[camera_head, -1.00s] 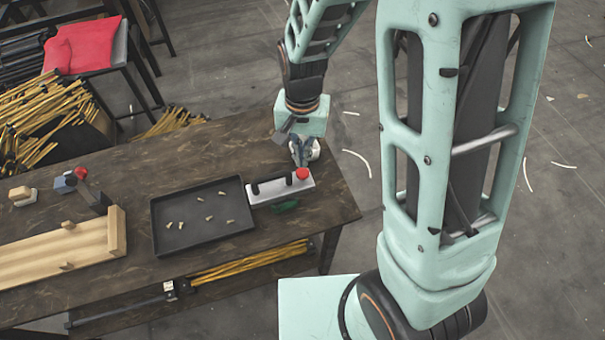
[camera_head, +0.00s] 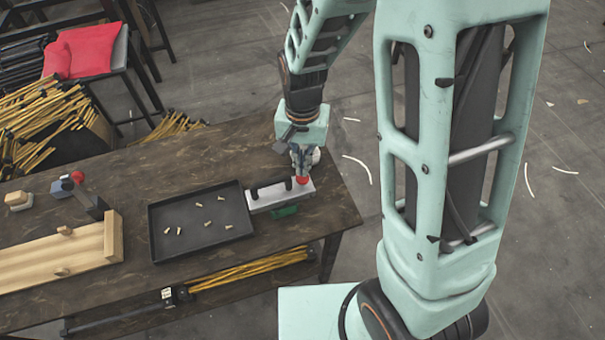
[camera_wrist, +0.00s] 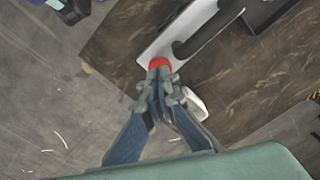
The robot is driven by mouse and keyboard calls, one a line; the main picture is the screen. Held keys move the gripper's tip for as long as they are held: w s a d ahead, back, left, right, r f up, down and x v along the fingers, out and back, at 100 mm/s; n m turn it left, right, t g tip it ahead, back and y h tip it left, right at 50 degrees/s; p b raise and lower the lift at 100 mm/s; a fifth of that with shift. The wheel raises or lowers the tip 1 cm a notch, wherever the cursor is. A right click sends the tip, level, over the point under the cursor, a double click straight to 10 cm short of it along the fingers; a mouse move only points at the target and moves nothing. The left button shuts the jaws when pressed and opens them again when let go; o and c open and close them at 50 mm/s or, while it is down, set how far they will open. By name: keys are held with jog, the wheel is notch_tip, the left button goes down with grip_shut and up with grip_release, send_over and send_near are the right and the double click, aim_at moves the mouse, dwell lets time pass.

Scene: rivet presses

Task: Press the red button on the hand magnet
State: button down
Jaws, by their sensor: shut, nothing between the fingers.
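The hand magnet (camera_head: 266,196) is a light grey bar with a black handle, lying on the table beside the black tray. Its red button (camera_head: 302,180) is at the right end of the bar. The magnet (camera_wrist: 157,47) and the red button (camera_wrist: 159,63) also show in the wrist view. My gripper (camera_head: 301,172) is shut and empty, pointing down with its fingertips at the button. In the wrist view my gripper (camera_wrist: 158,76) overlaps the button's near edge. I cannot tell whether the button is pushed down.
The black tray (camera_head: 157,225) holds several small rivets. A green object (camera_head: 284,211) lies in front of the magnet, and a white object (camera_wrist: 196,104) is behind my gripper. A wooden rack (camera_head: 113,236) stands at left. The table's right edge is close by.

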jog(key=shift+f+b, duration=1.15)
jog(key=shift+f, duration=0.35)
jog(key=shift+r, duration=0.15)
dwell(0.4)
jog(key=shift+r+p, duration=2.85)
jog(key=shift+r, duration=0.65)
jog(key=shift+f, duration=0.15)
